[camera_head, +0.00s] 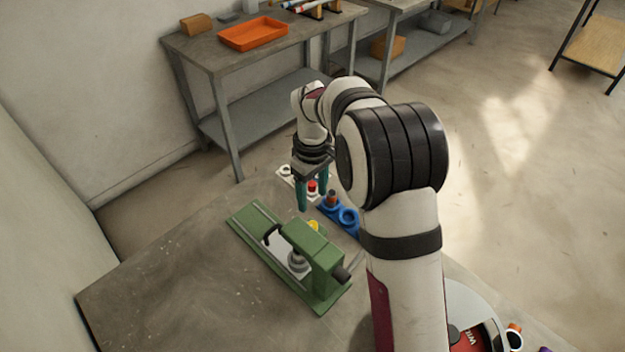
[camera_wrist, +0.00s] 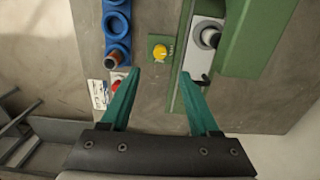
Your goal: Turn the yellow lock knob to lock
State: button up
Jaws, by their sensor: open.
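The yellow lock knob (camera_wrist: 160,52) sits on a small green base on the table, between the blue holder and the green jig in the wrist view. In the head view only a bit of the knob (camera_head: 313,225) shows beside the green jig (camera_head: 240,226). My gripper (camera_head: 312,207) is open and empty above the table. In the wrist view its teal fingers (camera_wrist: 159,84) are spread, with the knob ahead of them and in line with the gap. Small marks beside the knob are too small to read.
A blue holder (camera_wrist: 117,25) with round sockets stands left of the knob in the wrist view, with a brownish peg (camera_wrist: 113,59) at its end. A red button (camera_wrist: 118,84) and white card (camera_wrist: 97,93) lie near the left finger. The green jig's tall block (camera_wrist: 254,35) rises at right.

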notch_tip(320, 180, up, 5)
jog(key=shift+r, duration=0.15)
jog(key=s+d+r+m, duration=0.2)
jog(key=s+m, duration=0.1)
jog(key=s, duration=0.4)
jog(key=s+d+r+m+y, duration=0.1)
jog(key=s+d+r+m, duration=0.1)
jog(key=s+m, duration=0.35)
jog(key=s+d+r+m, duration=0.1)
jog(key=s+d+r, duration=0.15)
jog(key=s, duration=0.65)
jog(key=s+f+m, duration=0.3)
jog(key=s+m, duration=0.2)
jog(key=s, duration=0.5)
jog(key=shift+y, duration=0.4)
